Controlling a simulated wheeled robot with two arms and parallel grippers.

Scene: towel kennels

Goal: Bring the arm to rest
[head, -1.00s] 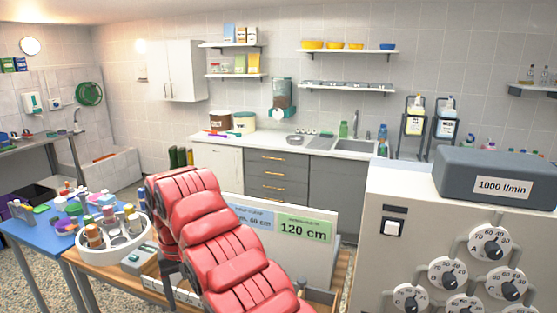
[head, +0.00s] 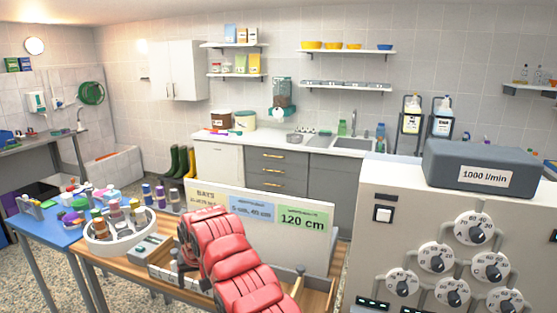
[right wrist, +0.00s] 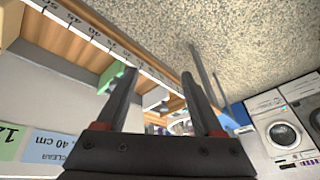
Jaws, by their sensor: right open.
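My right gripper (right wrist: 160,75) is open in the right wrist view, with two dark fingers spread and nothing between them. Beyond the fingers are a wooden table edge with a ruler strip (right wrist: 100,40) and the speckled floor. In the head view my red padded right arm rises from the bottom middle and bends down over the wooden table (head: 120,275); the gripper there is mostly hidden behind it. My left gripper is not in view.
A white board with labels (head: 305,222) stands just behind the arm. A round white holder with bottles (head: 120,240) is left of it. A grey-white panel with dials (head: 400,215) stands close on the right. A blue table (head: 45,228) is cluttered.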

